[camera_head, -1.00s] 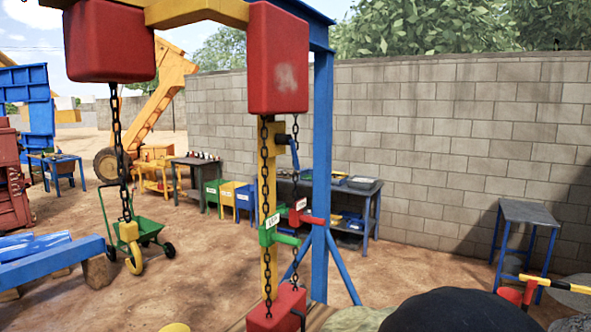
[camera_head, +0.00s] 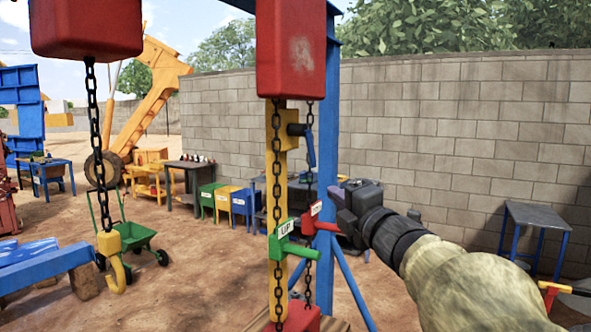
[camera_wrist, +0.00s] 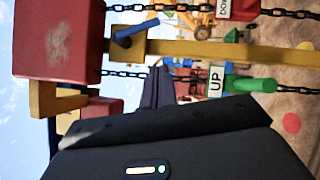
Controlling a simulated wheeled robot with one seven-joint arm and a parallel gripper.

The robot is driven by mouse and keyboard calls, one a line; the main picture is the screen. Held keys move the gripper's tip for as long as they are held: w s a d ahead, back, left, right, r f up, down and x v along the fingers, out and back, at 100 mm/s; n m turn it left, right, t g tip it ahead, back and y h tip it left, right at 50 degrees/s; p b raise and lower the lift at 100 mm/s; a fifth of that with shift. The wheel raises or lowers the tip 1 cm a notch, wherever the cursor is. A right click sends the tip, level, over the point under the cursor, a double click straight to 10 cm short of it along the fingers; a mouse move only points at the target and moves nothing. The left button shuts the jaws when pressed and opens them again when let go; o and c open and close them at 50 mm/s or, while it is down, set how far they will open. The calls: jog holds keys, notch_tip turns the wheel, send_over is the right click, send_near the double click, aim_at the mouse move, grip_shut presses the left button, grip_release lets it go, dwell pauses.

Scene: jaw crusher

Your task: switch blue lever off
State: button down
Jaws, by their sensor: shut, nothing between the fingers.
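The blue lever (camera_head: 310,148) hangs downward from a dark pivot on the upper part of the yellow post (camera_head: 271,185). It also shows in the wrist view (camera_wrist: 138,33), beside the yellow post. My gripper (camera_head: 345,200) is right of the post and lower than the lever, apart from it in the head view. In the wrist view my fingers (camera_wrist: 156,78) are together and empty, pointing into the scene below the lever in the picture. The fingertips are hard to make out in the head view.
Chains hang beside the post. A red block (camera_head: 291,50) is above, and a blue column (camera_head: 326,150) is behind.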

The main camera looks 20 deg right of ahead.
jog(key=shift+a+r+n+y, duration=0.1)
jog(key=shift+r+n+y, duration=0.35)
jog(key=shift+n, duration=0.25)
jog(key=p, duration=0.5)
send_near(314, 165)
jog(key=w+a+r, duration=0.2)
jog(key=w+a, duration=0.1)
jog(key=a, duration=0.2)
jog(key=shift+w+d+r+p, duration=0.15)
jog(key=shift+w+d+p, duration=0.25)
jog(key=shift+w+p, duration=0.15)
jog(key=shift+w+d+r+p, duration=0.15)
jog(key=shift+w+d+p, duration=0.3)
jog(key=shift+w, duration=0.2)
jog(key=shift+w+d+p, duration=0.35)
jog(key=shift+w+d, duration=0.05)
jog(key=shift+w, duration=0.05)
jog(key=shift+w+a+f+b, duration=0.1)
jog(key=shift+b, duration=0.35)
